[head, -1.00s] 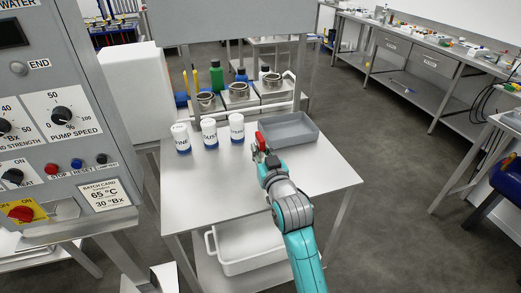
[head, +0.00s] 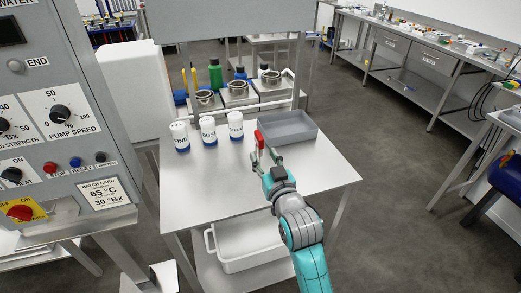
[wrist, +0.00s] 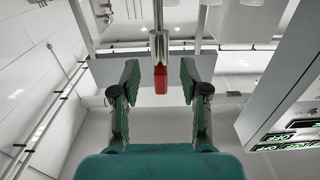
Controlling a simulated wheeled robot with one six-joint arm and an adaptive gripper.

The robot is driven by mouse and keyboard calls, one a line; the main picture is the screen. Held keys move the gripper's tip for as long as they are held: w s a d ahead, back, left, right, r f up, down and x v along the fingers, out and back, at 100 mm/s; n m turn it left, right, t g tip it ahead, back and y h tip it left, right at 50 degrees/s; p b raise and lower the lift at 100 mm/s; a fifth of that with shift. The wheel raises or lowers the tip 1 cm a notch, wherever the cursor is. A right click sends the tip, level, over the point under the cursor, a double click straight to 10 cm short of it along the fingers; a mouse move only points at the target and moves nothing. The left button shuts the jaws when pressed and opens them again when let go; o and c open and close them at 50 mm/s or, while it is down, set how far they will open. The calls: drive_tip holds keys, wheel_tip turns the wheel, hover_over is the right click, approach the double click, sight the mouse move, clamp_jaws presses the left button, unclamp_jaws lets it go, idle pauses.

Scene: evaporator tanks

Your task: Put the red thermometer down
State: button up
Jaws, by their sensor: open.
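The red thermometer (head: 259,140) shows as a small red piece beside the left edge of the grey tray (head: 300,139) on the metal table. In the wrist view its red end (wrist: 161,80) lies between and just beyond my fingertips, with a gap on both sides, and a silvery part runs up from it. What supports it is not clear. My gripper (head: 267,158) is open, on the near side of the red piece. In the wrist view both fingers of my gripper (wrist: 160,74) stand apart and touch nothing.
White jars with blue bases (head: 208,131) stand left of the thermometer. Metal pots (head: 237,90) and a green bottle (head: 215,75) are behind. A control panel (head: 60,110) is at the left. The table's front and right (head: 315,178) are clear. A white bin (head: 248,245) sits below.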

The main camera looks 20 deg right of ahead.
drive_tip(key=s, duration=0.7)
drive_tip(key=shift+s, duration=0.2)
drive_tip(key=shift+f, duration=0.1)
drive_tip(key=s+f+g, duration=0.1)
drive_tip(key=s+f, duration=0.6)
drive_tip(key=s, duration=0.3)
drive_tip(key=s+f+g, duration=0.1)
drive_tip(key=s+f, duration=0.6)
drive_tip(key=s, duration=0.3)
drive_tip(key=s+g, duration=0.1)
drive_tip(key=s, duration=2)
drive_tip(key=shift+s+f, duration=0.35)
drive_tip(key=shift+f, duration=0.1)
